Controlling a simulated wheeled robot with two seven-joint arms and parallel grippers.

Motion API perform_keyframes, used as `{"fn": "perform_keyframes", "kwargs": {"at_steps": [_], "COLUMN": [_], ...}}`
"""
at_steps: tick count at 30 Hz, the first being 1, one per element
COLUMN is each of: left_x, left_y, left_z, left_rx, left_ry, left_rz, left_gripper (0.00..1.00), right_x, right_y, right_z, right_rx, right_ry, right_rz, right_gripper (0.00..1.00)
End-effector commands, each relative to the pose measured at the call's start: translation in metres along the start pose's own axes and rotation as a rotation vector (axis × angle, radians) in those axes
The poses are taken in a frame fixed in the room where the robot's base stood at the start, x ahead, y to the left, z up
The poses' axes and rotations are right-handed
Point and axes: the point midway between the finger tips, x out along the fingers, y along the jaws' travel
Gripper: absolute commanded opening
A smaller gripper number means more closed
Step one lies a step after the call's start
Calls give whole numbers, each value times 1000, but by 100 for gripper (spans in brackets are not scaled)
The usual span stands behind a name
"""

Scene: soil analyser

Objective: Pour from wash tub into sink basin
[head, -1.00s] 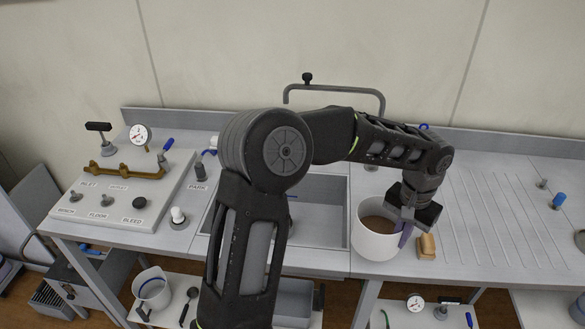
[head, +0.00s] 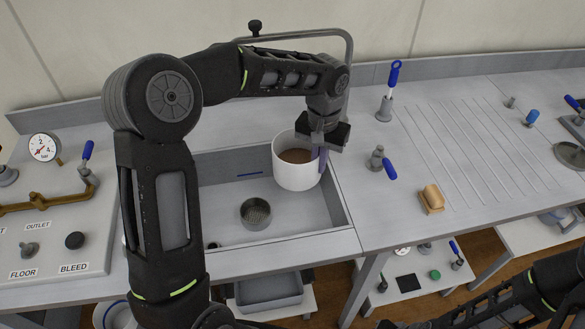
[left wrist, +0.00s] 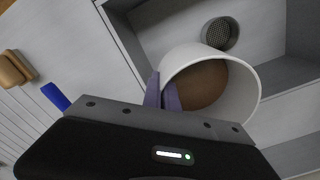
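The wash tub is a white round tub (head: 297,172) with brown contents. It is held above the right part of the sink basin (head: 232,212) and looks about upright. My left gripper (head: 322,160) is shut on the tub's wall at its right side. In the left wrist view the purple fingers (left wrist: 165,92) grip the rim of the tub (left wrist: 248,88), and the brown contents fill its lower part. The basin is grey and rectangular, with a round strainer (head: 255,212) on its floor. My right arm shows at the lower right; its gripper is not visible.
A grey faucet pipe (head: 350,75) arches behind the basin. To the right on the counter are a blue-handled valve (head: 380,162), a wooden-looking block (head: 432,198) and a ribbed drainboard (head: 470,150). A gauge (head: 42,147) and brass valve panel stand at left.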

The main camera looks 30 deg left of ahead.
Motion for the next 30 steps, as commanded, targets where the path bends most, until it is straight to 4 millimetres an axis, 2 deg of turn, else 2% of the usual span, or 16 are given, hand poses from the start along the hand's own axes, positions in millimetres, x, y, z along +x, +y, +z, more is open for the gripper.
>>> {"fn": "perform_keyframes", "kwargs": {"at_steps": [3, 14, 17, 20, 26, 30], "left_x": [10, 10, 10, 9, -1, -12], "left_y": [0, 0, 0, -2, -7, -12], "left_z": [0, 0, 0, 2, 16, 33], "left_rx": [0, 0, 3, 32, 235, 467], "left_ry": [2, 2, 2, 4, 7, 9], "left_rz": [0, 0, 0, 1, 5, 5], "left_gripper": [0, 0, 0, 0, 0, 0], "right_x": [9, 9, 9, 11, 22, 33], "right_y": [2, 2, 2, 3, 6, 9], "right_z": [0, -1, -1, -1, -2, -3], "right_rx": [-2, -2, -2, -3, -5, -7], "right_ry": [2, 3, 3, 3, 6, 8], "right_rz": [-3, -4, -4, -4, -7, -10], "right_gripper": [36, 36, 43, 43, 43, 43]}}
